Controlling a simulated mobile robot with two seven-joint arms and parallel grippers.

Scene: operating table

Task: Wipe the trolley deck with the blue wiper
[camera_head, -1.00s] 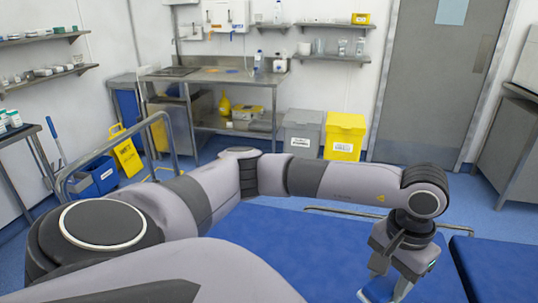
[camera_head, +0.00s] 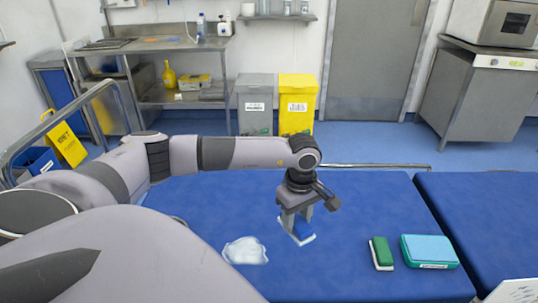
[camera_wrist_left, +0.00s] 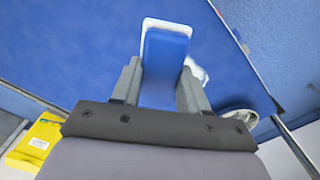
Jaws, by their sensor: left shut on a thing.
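The blue wiper (camera_head: 303,229), with a blue handle and a white pad, is held by my left gripper (camera_head: 296,222). The gripper is shut on its handle, with the pad down at the blue deck (camera_head: 350,200); I cannot tell if it touches. In the left wrist view, the wiper (camera_wrist_left: 165,65) stands between the two fingers (camera_wrist_left: 158,92), its white edge showing at the far end. A whitish patch (camera_head: 245,251) lies on the deck to the left of the wiper. It shows partly behind the right finger in the wrist view. My right gripper is not in view.
A green block with a pale edge (camera_head: 381,253) and a teal box with a light blue top (camera_head: 429,251) sit on the deck's right side. A gap separates a second blue surface (camera_head: 500,215) at right. A rail (camera_head: 380,166) runs along the far edge.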

